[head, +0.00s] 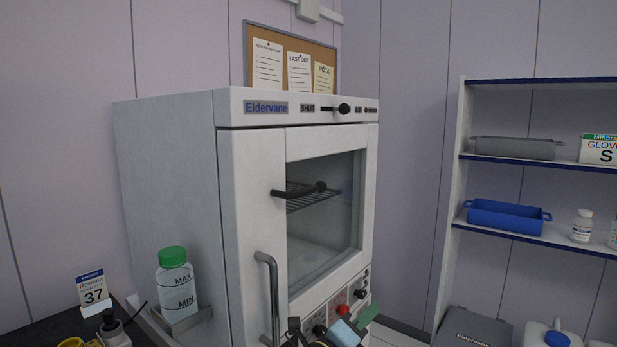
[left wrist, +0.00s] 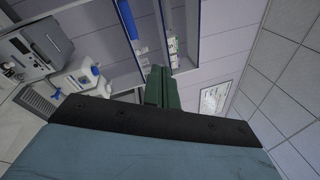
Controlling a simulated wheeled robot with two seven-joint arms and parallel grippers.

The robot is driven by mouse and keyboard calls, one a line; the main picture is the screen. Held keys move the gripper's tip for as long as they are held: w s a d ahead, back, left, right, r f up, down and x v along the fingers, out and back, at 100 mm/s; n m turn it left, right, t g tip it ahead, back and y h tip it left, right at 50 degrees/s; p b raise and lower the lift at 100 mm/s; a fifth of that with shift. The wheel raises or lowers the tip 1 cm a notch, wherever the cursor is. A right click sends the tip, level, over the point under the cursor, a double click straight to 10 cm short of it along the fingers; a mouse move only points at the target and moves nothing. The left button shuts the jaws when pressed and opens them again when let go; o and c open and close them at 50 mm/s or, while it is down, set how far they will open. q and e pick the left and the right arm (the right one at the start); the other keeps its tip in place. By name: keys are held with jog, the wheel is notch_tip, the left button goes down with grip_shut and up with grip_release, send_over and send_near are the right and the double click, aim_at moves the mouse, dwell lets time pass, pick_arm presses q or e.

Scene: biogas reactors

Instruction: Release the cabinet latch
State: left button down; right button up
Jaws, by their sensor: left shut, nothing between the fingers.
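The cabinet (head: 250,210) is a white incubator-like box with a glass door, marked "Eidervane". Its top panel carries a slider with a black knob (head: 343,108) in a dark slot. "SHUT" is printed left of the slot, and the knob sits toward the slot's right end. A grey bar handle (head: 268,290) is lower on the door. My left gripper (head: 368,314) is low in front of the cabinet, well below the knob. Its green fingers (left wrist: 161,87) are shut and empty. My right gripper is out of view.
A green-capped bottle (head: 174,280) sits in a holder on the cabinet's left side. Shelves (head: 505,160) with trays stand at the right. A dark counter (head: 40,330) is at lower left. The space before the door's upper part is clear.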

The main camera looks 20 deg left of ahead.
pick_arm(q)
jog(key=s+d+r+m+g+h, duration=0.2)
jog(key=d+r+m+g+h, duration=0.15)
jog(key=r+m, duration=0.5)
jog(key=s+d+r+m+g+h, duration=0.1)
jog(key=d+r+m+g+h, duration=0.3)
jog(key=m, duration=0.8)
jog(key=s+d+r+m+g+h, duration=0.2)
jog(key=r+m+g, duration=0.3)
jog(key=r+m, duration=0.4)
jog(key=a+r+m+t+y, duration=0.2)
jog(key=a+r+m+y, duration=0.6)
jog(key=a, duration=0.3)
jog(key=a+r+m+t+y, duration=0.1)
jog(key=a+r+m+y, duration=0.6)
jog(key=a+m+y, duration=0.2)
jog(key=shift+s+a+r+m+t+b, duration=0.35)
jog(key=shift+a+m, duration=0.5)
jog(key=shift+a, duration=0.4)
jog(key=shift+w+y, duration=0.1)
jog(key=shift+y, duration=0.15)
